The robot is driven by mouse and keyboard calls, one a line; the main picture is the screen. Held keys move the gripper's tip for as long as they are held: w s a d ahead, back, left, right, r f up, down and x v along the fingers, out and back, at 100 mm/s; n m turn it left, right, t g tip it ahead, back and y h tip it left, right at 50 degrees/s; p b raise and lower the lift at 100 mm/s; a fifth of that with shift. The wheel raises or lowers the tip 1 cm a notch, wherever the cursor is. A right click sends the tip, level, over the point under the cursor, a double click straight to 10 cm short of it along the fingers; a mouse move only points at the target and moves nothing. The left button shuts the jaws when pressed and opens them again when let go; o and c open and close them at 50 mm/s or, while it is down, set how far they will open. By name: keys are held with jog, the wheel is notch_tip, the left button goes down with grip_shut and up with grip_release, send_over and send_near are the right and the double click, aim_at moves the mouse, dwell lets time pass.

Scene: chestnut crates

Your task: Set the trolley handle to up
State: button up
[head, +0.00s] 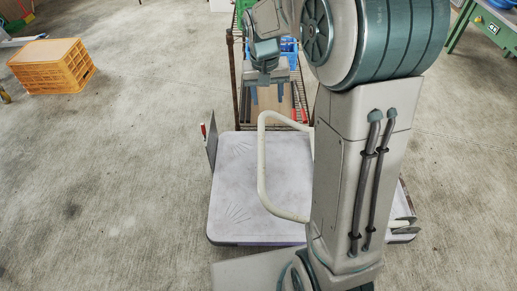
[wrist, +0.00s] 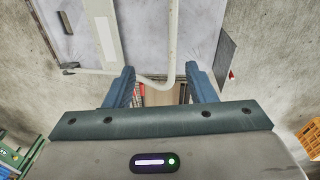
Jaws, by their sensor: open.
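The trolley's white platform (head: 232,175) lies below my arm. Its cream tube handle (head: 262,165) is a loop reaching left over the platform, with its crossbar toward the platform's left half. My arm hides its right part, and I cannot tell its exact tilt. My gripper (head: 267,101) points down at the far side of the trolley, above the handle's far corner in the picture. In the wrist view, my gripper (wrist: 164,86) has its two blue fingers apart, with the handle's bend (wrist: 160,84) showing between them. Whether they touch it is not clear.
A rusty wire rack (head: 237,85) with a blue crate (head: 290,52) stands just behind the trolley. An upright plate (head: 210,141) stands at the platform's left end. An orange crate (head: 52,68) is at far left, a green table (head: 482,25) at far right.

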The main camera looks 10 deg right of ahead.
jog(key=g+b, duration=0.1)
jog(key=b, duration=0.9)
send_near(261, 148)
jog(key=shift+m+h, duration=0.3)
jog(key=shift+m, duration=0.1)
jog(key=f+b, duration=0.1)
jog(key=f, duration=0.2)
jog(key=f+b, duration=0.2)
jog(key=f, duration=0.1)
jog(key=d+f+b, duration=0.1)
jog(key=f+b, duration=0.1)
jog(key=f, duration=0.1)
jog(key=shift+f, duration=0.35)
